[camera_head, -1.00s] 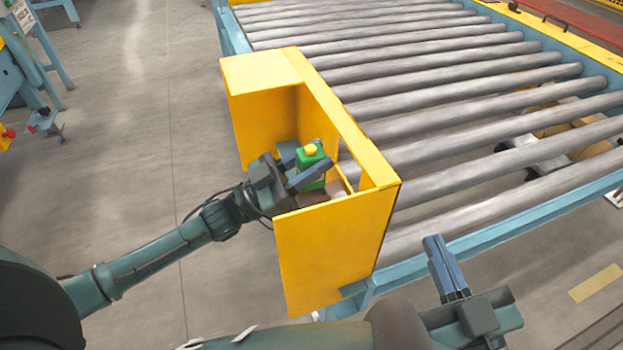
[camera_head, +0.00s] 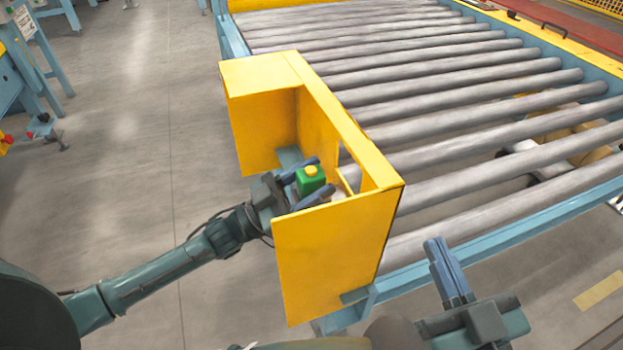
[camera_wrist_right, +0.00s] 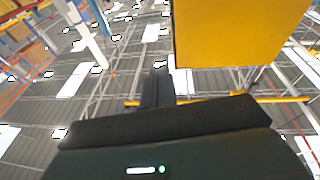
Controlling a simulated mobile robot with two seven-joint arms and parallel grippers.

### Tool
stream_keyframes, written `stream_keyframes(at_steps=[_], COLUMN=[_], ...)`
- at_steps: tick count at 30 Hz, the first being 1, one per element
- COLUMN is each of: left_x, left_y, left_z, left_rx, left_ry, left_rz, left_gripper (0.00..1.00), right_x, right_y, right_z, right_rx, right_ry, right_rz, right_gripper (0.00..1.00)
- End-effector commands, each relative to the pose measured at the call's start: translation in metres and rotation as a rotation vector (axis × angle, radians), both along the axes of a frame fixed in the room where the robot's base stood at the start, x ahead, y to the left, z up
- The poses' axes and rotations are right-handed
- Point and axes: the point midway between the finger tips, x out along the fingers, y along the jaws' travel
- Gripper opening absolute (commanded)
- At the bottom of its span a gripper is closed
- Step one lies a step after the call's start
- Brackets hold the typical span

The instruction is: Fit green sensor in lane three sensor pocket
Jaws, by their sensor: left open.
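The green sensor (camera_head: 311,186), a small green block with a yellow cap, is inside the yellow housing (camera_head: 330,245) at the end of the roller conveyor. My left gripper (camera_head: 316,180) reaches in from the left and is open, with one finger on each side of the sensor. The sensor's lower part and the pocket beneath it are hidden by the fingers and the housing's front wall, so I cannot tell how it is seated. My right gripper (camera_head: 438,252) is shut and empty, right of the housing; its fingers also show in the right wrist view (camera_wrist_right: 158,85).
The roller conveyor (camera_head: 440,95) with its blue side rail (camera_head: 520,225) lies behind and right of the housing. Blue equipment (camera_head: 30,80) stands at the far left. The grey floor (camera_head: 130,160) between is clear.

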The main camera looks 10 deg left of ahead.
Motion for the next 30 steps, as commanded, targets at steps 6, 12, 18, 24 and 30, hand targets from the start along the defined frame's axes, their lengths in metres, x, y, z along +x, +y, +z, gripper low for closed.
stream_keyframes(at_steps=[6, 12, 18, 24, 30], left_x=[0.000, -0.015, -0.037, -0.053, -0.059], left_y=[0.000, 0.023, 0.055, 0.079, 0.088], left_z=[0.005, -0.011, -0.031, -0.046, -0.052], left_rx=[-0.001, 0.005, 0.003, 0.001, 0.000], left_ry=[-0.001, 0.005, 0.005, 0.003, 0.000], left_rz=[0.000, 0.003, 0.002, 0.001, 0.000], left_gripper=[0.54, 0.54, 0.54, 0.54, 0.54], right_x=[0.000, 0.000, 0.000, 0.001, 0.001], right_y=[0.000, 0.000, -0.001, -0.002, -0.002], right_z=[0.003, 0.005, 0.000, -0.001, 0.000], right_rx=[-0.004, -0.017, -0.033, -0.039, -0.040], right_ry=[-0.001, -0.007, 0.004, 0.008, 0.003], right_rz=[0.000, -0.004, -0.012, -0.019, -0.022], right_gripper=[0.00, 0.00, 0.00, 0.00, 0.00])
